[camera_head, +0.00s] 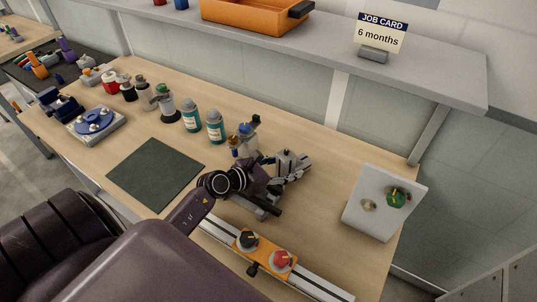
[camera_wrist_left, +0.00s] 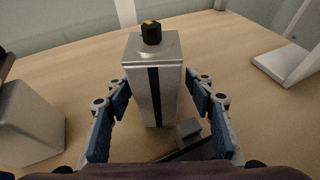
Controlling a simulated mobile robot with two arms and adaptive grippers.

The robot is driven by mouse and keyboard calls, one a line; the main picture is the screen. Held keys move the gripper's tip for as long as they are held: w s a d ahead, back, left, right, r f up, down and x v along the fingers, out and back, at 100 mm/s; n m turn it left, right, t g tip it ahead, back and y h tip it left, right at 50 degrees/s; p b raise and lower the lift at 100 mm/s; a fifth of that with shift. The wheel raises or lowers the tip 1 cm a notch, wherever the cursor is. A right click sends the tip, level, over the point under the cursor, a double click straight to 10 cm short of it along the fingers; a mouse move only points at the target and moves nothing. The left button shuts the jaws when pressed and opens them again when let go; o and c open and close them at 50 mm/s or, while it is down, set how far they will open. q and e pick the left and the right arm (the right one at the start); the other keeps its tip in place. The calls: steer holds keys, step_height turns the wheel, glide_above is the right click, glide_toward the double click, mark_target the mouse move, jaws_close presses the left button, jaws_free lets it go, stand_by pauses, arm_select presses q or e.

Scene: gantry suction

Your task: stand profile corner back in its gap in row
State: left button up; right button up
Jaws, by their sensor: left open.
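A silver metal profile (camera_wrist_left: 150,85) with a dark slot down its front and a black knob on top stands upright on the table in the left wrist view. My left gripper (camera_wrist_left: 158,100) is open, with one blue-padded finger on each side of it. Clear space shows between the pads and the profile, and its foot is partly hidden. In the head view my left gripper (camera_head: 288,170) is over the right half of the table and partly hides the profile. A row of bottles, with a teal-labelled bottle (camera_head: 215,127), runs along the back. My right gripper is not in view.
A green mat (camera_head: 156,174) lies left of my arm. An orange block with knobs (camera_head: 264,253) sits on a rail at the front edge. An orange tray (camera_head: 250,14) is on the shelf above.

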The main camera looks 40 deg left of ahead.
arm_select(q)
steer(key=b+v, duration=0.1)
steer(key=v, duration=0.8)
steer(key=shift+s+a, duration=0.1)
steer(key=shift+s, duration=0.2)
steer(key=shift+s+a+r, duration=0.2)
steer(key=shift+s+r, duration=0.2)
steer(key=shift+s, duration=0.1)
